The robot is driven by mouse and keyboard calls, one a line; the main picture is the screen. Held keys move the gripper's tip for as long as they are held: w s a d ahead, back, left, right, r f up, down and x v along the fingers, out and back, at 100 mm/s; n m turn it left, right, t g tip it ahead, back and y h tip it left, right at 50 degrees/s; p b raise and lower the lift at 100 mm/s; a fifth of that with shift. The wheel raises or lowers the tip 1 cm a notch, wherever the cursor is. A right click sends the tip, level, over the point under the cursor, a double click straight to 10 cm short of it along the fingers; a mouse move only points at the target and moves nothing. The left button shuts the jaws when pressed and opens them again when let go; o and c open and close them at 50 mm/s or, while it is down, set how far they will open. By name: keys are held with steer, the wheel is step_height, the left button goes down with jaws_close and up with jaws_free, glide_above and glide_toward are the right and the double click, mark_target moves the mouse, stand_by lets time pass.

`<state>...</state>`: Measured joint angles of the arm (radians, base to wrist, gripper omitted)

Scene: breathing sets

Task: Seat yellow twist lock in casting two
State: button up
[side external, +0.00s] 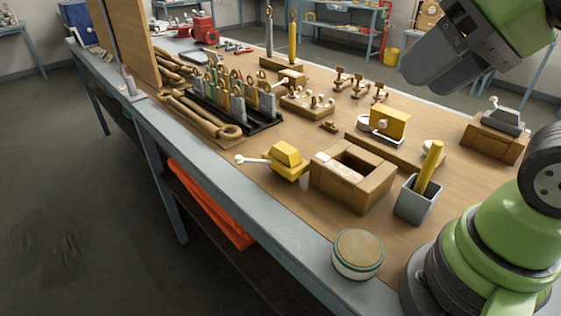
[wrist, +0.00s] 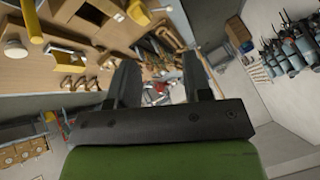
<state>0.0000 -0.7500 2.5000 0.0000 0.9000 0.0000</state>
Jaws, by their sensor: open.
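A yellow twist lock (side external: 286,160) with a white handle pointing left lies on the bench in the side external view. Right beside it is a brown open-topped casting (side external: 345,190) with a hollow middle. Another brown casting (side external: 493,143) at the right has a grey twist lock (side external: 503,117) on it. I cannot tell which casting is number two. A second yellow block (side external: 390,123) with a white knob stands on a board farther back. My gripper (side external: 435,75) is high at the upper right, away from these. In the wrist view my gripper (wrist: 162,82) is open and empty.
A grey cup (side external: 417,201) holds a yellow rod (side external: 429,167). A round tin (side external: 357,254) stands near the front edge. A black rack (side external: 225,110) of several tagged tools and an upright wooden panel (side external: 138,45) are at the left. Some bench surface lies clear between these.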

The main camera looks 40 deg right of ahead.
steer(key=shift+c, duration=0.2)
stand_by(0.4)
steer(key=n+g+h, duration=0.2)
steer(key=n+g, duration=0.2)
steer(key=g, duration=0.3)
glide_above(283, 146)
steer(key=f, duration=1.9)
steer(key=shift+s+a+f, duration=0.1)
steer(key=shift+s+f, duration=0.1)
steer(key=shift+f, duration=3.35)
steer(key=shift+w, duration=0.1)
jaws_close()
